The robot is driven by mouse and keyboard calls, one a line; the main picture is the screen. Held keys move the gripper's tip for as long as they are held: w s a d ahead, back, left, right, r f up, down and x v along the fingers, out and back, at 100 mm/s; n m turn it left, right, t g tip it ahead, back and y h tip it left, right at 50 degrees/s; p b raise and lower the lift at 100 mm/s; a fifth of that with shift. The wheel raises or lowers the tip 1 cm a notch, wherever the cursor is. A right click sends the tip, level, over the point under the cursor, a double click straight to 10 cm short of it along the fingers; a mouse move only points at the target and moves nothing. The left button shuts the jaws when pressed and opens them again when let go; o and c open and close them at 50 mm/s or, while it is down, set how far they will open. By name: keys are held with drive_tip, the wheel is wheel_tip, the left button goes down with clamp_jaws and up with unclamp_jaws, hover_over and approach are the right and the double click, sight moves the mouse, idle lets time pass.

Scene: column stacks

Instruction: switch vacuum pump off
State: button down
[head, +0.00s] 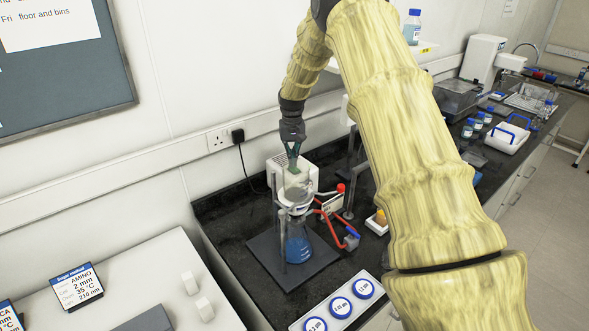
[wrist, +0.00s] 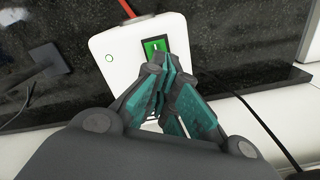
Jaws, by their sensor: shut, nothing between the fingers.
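The vacuum pump is a white box; in the wrist view its top face (wrist: 108,52) carries a green rocker switch (wrist: 155,47) with a white mark. My gripper (wrist: 165,65) is shut and empty, its teal fingertips right at the near edge of the switch and covering part of it. I cannot tell whether they touch it. In the head view the pump (head: 281,168) stands on the dark bench behind a glass filter assembly, and my gripper (head: 293,166) reaches down over it from above. The switch's near end is hidden by the fingers.
A flask with blue liquid (head: 298,245) stands on a dark base in front of the pump, with red tubing (head: 330,222) to its right. A black plug (head: 238,136) is in the wall socket. A tray with blue-labelled discs (head: 340,306) lies at the front.

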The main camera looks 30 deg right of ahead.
drive_tip(key=shift+s+f, duration=0.1)
drive_tip(key=shift+f, duration=0.75)
idle(0.7)
drive_tip(key=shift+r, duration=0.1)
drive_tip(key=shift+r+p, duration=1.8)
drive_tip(key=shift+r, duration=1.65)
